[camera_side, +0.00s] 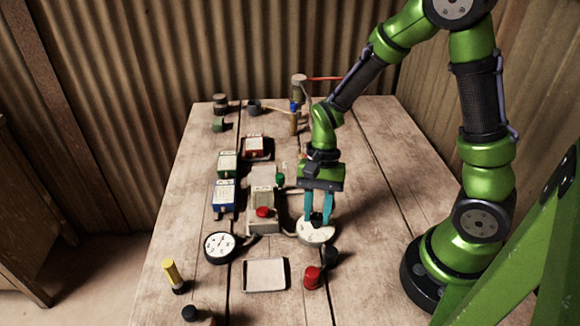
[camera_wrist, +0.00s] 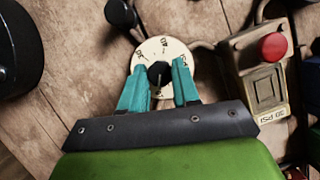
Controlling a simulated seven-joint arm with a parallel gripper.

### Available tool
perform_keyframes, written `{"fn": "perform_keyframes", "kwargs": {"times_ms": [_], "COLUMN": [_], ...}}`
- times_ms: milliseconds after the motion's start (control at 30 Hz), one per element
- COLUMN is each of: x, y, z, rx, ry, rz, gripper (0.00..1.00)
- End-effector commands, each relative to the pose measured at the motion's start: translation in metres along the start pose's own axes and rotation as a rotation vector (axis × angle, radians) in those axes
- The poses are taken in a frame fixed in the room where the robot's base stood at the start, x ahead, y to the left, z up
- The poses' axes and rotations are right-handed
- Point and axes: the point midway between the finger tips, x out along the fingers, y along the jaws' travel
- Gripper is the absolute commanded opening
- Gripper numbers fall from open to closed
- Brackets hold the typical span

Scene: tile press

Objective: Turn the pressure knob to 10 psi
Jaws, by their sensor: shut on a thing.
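The pressure knob is a small black knob (camera_wrist: 158,74) at the centre of a round cream dial (camera_wrist: 150,50) with dark printed marks. The dial also shows in the side view (camera_side: 315,233), lying on the table below my gripper. My gripper (camera_wrist: 160,78) has two teal fingers, one on each side of the knob, and is shut on it. In the side view my gripper (camera_side: 318,220) points straight down over the dial. The fingers and wrist hide the lower part of the dial. I cannot tell which mark the knob points to.
A press box with a red button (camera_wrist: 274,46) stands beside the dial; its label seems to read 30 PSI. A white-faced gauge (camera_side: 220,246), an empty tray (camera_side: 264,275) and a red-capped cylinder (camera_side: 312,277) are close by.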

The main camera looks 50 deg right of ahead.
Motion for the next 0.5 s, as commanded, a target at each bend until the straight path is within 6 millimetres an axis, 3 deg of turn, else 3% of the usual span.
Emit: {"fn": "perform_keyframes", "kwargs": {"times_ms": [133, 167, 300, 500], "x": [-0.0012, -0.0012, -0.0009, -0.0005], "y": [-0.0004, -0.0004, -0.0002, -0.0001], "z": [0.0000, 0.0000, -0.0001, -0.0001], "rx": [0.000, 0.000, 0.000, -0.001], "ry": [0.000, 0.000, 0.000, 0.000], "rz": [-0.002, -0.002, -0.001, 0.000], "gripper": [0.00, 0.32, 0.54, 0.56]}}
